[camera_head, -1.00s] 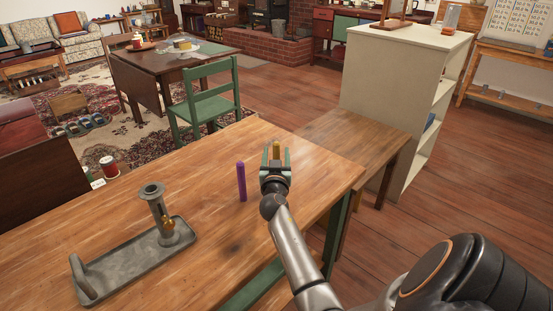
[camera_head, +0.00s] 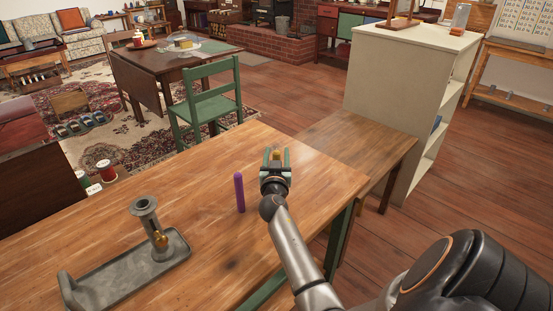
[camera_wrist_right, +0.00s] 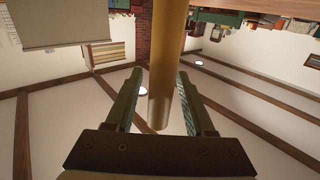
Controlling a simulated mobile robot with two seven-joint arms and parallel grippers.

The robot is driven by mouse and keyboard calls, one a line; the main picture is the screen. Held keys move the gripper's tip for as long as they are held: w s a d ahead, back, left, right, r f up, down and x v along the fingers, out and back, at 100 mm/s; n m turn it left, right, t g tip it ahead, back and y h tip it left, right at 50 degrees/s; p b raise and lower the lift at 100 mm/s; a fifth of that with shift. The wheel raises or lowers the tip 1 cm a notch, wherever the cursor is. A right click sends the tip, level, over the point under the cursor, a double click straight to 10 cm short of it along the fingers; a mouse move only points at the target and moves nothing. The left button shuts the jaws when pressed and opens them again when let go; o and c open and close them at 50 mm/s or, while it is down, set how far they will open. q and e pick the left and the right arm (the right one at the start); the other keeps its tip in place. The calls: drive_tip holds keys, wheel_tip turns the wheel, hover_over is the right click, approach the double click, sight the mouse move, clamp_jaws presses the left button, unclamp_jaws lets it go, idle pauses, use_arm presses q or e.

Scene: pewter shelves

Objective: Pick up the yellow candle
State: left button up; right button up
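The yellow candle (camera_head: 276,155) is upright between the two fingers of my right gripper (camera_head: 276,160), at the far right of the wooden table. In the right wrist view the candle (camera_wrist_right: 168,60) passes between the green-faced fingers (camera_wrist_right: 160,100), with a visible gap on each side. The gripper looks open around it, not closed. The candle's lower part is hidden by the gripper in the head view. My left gripper is not in view.
A purple candle (camera_head: 239,192) stands upright just left of my right gripper. A grey candlestick (camera_head: 150,222) is in a metal tray (camera_head: 115,283) on the left. A lower side table (camera_head: 365,145) and cream shelf unit (camera_head: 395,100) lie beyond. The table's middle (camera_head: 200,190) is clear.

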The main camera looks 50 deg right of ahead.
clamp_jaws()
drive_tip(key=shift+r, duration=0.1)
idle(0.5)
